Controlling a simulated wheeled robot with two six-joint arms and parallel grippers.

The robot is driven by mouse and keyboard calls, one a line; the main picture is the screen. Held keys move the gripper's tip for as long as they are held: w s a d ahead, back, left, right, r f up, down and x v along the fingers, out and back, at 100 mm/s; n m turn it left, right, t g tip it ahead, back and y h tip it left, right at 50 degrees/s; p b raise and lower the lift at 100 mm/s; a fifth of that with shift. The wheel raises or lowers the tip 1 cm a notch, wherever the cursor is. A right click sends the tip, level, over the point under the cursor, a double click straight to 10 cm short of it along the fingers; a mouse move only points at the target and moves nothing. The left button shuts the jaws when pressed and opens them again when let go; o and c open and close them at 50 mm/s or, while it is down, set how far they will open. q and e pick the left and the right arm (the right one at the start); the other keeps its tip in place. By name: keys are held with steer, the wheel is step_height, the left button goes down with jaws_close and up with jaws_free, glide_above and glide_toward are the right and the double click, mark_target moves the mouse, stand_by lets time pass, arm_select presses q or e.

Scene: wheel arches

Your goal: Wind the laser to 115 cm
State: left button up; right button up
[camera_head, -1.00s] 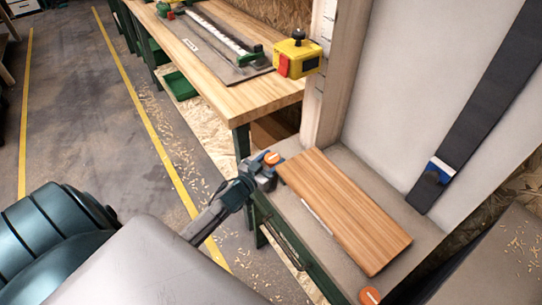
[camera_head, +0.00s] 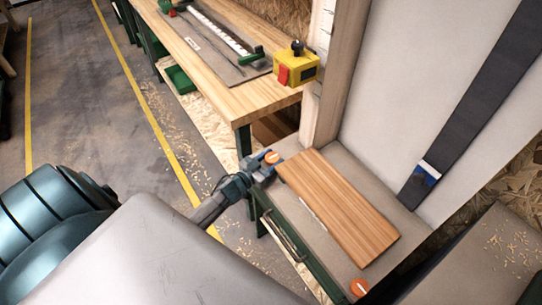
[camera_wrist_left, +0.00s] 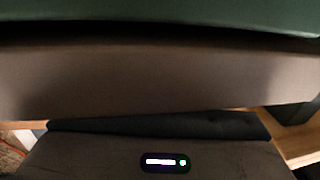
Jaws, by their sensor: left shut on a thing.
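The laser, a yellow box (camera_head: 297,66) with a red part and a black knob on top, sits on the upright wooden post (camera_head: 335,75). A pale scale (camera_head: 328,20) runs up the post above it, and its figures are too small to read. The left wrist view shows no fingertips. My right gripper is out of view.
A pale panel with a black strap (camera_head: 470,110) stands behind. A workbench (camera_head: 235,95) is at the back. The floor at left is clear.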

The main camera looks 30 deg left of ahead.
arm_select(q)
steer(key=shift+r+m+h+p, duration=0.1)
steer(key=shift+m+h+p, duration=0.3)
steer(key=shift+h+p, duration=0.3)
steer(key=shift+m+g+h, duration=0.4)
steer(key=shift+m+h, duration=0.1)
steer(key=shift+h, duration=0.1)
steer(key=shift+w+a+f+m+g+h, duration=0.1)
steer(key=shift+f+m+g+h, duration=0.1)
steer(key=shift+m+g+h, duration=0.6)
steer(key=shift+m+g+h+b, duration=0.5)
steer(key=shift+m+h+b, duration=0.3)
steer(key=shift+h, duration=0.7)
steer(key=shift+r+m+h, duration=0.1)
steer(key=shift+m+h, duration=0.2)
steer(key=o, duration=0.7)
